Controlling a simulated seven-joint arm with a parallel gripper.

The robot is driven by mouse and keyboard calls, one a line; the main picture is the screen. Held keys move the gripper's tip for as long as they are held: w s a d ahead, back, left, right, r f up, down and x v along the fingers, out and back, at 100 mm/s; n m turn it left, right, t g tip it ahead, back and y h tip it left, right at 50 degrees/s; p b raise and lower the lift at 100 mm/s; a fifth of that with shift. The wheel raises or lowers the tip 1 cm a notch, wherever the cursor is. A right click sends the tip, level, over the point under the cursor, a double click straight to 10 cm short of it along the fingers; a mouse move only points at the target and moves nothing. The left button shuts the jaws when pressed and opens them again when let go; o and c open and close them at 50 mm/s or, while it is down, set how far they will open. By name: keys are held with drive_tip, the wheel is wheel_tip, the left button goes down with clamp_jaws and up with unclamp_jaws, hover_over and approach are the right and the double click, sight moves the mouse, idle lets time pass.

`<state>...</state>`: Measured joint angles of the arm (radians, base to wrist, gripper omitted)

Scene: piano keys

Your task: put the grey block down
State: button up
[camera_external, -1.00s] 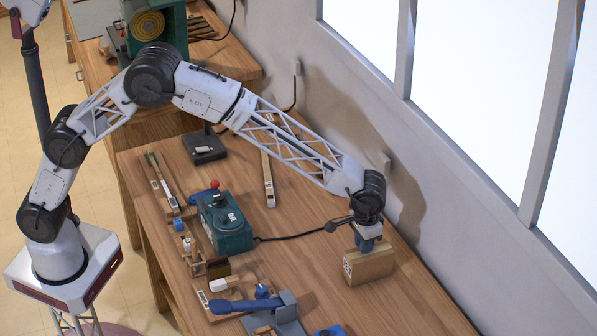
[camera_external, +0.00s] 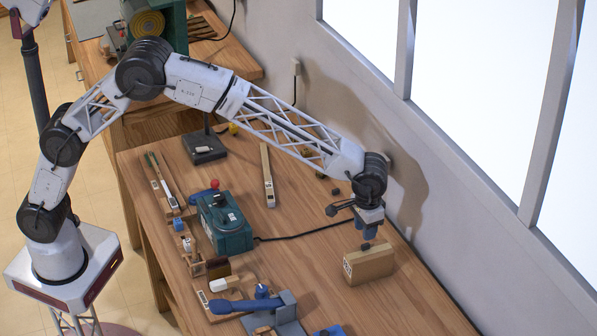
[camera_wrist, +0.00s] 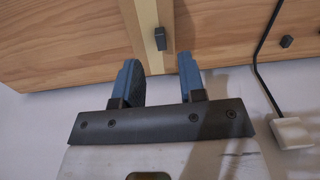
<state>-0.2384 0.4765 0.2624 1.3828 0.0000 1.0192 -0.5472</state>
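A small dark grey block (camera_wrist: 160,38) sits on a pale wooden surface between and beyond my fingertips in the wrist view. In the external view, a small dark piece (camera_external: 366,246) shows on top of the tan box (camera_external: 372,266), which stands upright on the bench. My gripper (camera_external: 368,231) is just above the box, apart from it. In the wrist view my gripper (camera_wrist: 159,62) has its two blue fingers spread with nothing held between them.
A green machine (camera_external: 224,222) with a red knob stands left of the box on the wooden bench (camera_external: 310,270). A blue-handled tool (camera_external: 245,304) lies at the front. A cable crosses the bench behind the box. The wall is close on the right.

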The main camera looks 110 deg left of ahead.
sight(364, 245)
wheel_tip(364, 245, up, 7)
drive_tip(key=shift+f, duration=0.2)
idle(0.5)
idle(0.4)
drive_tip(key=s+d+r+m, duration=0.1)
drive_tip(key=s+d+r, duration=0.4)
drive_tip(key=s, duration=0.5)
drive_tip(key=s+d+r+m+t, duration=0.1)
drive_tip(key=s+d+r+m, duration=0.1)
drive_tip(key=s+d+r, duration=0.6)
drive_tip(key=s+d+r+m, duration=0.1)
drive_tip(key=s+d+r, duration=0.15)
drive_tip(key=s, duration=0.95)
drive_tip(key=s+d+f+m, duration=0.1)
drive_tip(key=s+d+f, duration=0.1)
drive_tip(key=s, duration=0.9)
drive_tip(key=s+d+f+m+t, duration=0.1)
drive_tip(key=s+d+f+m, duration=0.1)
drive_tip(key=s, duration=1)
drive_tip(key=s+d+f+m, duration=0.2)
drive_tip(key=s+d, duration=0.2)
drive_tip(key=s, duration=0.8)
drive_tip(key=shift+s+t, duration=0.2)
drive_tip(key=shift+t, duration=0.1)
